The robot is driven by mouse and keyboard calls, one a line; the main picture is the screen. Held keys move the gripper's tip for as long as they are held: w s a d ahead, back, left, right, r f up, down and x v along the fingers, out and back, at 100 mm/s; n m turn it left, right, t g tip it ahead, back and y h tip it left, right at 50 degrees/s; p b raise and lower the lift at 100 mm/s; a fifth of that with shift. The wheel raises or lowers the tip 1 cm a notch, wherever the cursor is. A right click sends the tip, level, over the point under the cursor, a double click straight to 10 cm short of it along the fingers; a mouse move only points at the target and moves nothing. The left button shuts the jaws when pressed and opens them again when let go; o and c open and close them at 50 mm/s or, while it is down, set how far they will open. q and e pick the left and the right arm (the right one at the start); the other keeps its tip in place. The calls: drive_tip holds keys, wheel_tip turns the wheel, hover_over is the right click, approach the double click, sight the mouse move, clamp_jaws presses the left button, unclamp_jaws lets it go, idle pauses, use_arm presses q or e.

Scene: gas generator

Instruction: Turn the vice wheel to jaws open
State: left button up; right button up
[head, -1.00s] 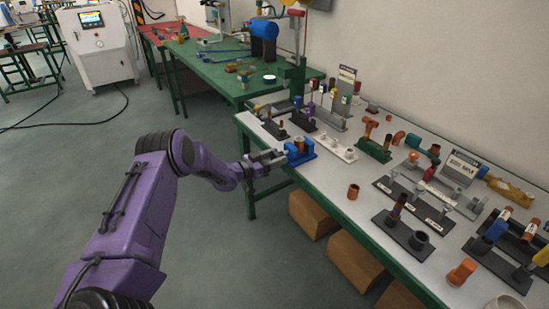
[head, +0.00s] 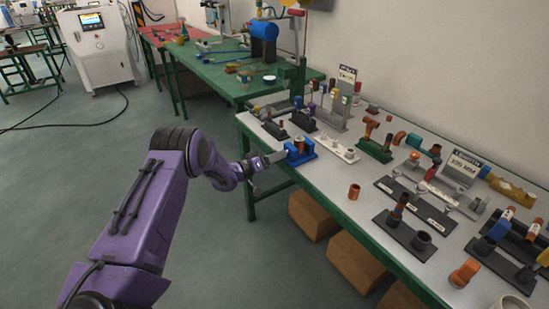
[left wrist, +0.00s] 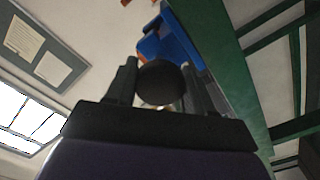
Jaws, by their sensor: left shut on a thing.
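The blue vice (head: 299,153) stands at the near left edge of the white bench top, with a copper-coloured piece (head: 299,144) at its jaws. It also shows in the left wrist view (left wrist: 172,42), behind the dark round vice wheel (left wrist: 160,82). My left gripper (head: 277,157) reaches the vice from its left side. In the left wrist view, the fingers of the gripper (left wrist: 162,88) are on either side of the wheel and shut on it. In the head view the wheel is hidden or too small to make out. My right gripper is not in view.
The white bench (head: 330,183) has a green front edge. A white fixture (head: 335,148) and a green fixture (head: 374,151) stand right of the vice. A loose copper fitting (head: 354,192) is in front of them. Cardboard boxes (head: 312,214) are under the bench.

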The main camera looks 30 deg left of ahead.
use_arm(q)
drive_tip(key=shift+f+n, duration=0.1)
drive_tip(key=shift+n, duration=0.3)
drive_tip(key=o, duration=1)
drive_tip(key=b+v, duration=0.1)
drive_tip(key=v, duration=0.9)
drive_tip(key=shift+s, duration=0.2)
